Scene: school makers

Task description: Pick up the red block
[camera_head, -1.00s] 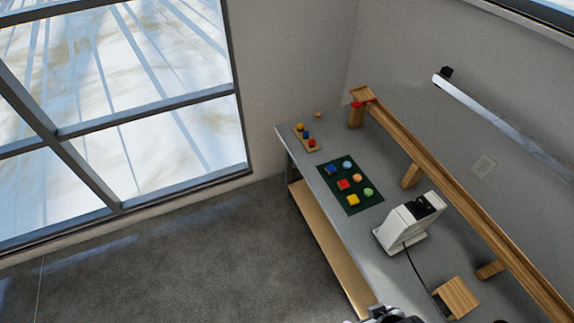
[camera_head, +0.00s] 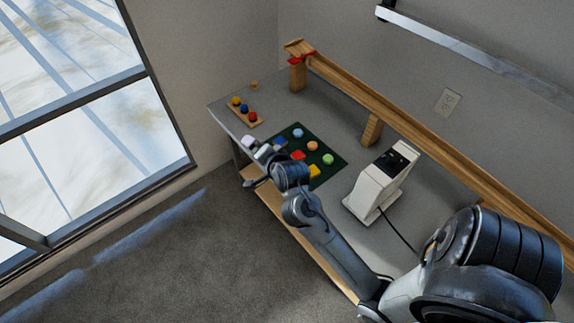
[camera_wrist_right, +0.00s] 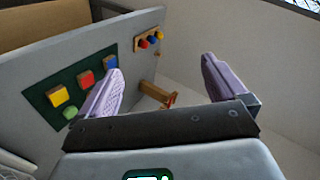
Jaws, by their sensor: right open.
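The red block (camera_head: 297,155) lies on the dark green mat (camera_head: 330,165) on the grey table. It sits between a blue block (camera_head: 280,142) and a yellow block (camera_head: 314,171). My right gripper (camera_head: 256,147) is at the table's front edge, to the left of the red block in the head view. In the wrist view its lilac fingers (camera_wrist_right: 160,68) are wide apart with nothing between them. My left gripper is not in view.
Light blue, orange and green pieces (camera_head: 313,146) also lie on the mat. A wooden holder (camera_head: 245,115) with three balls stands at the far end. A white machine (camera_head: 375,185) with a cable and a long wooden ramp (camera_head: 410,108) flank the mat.

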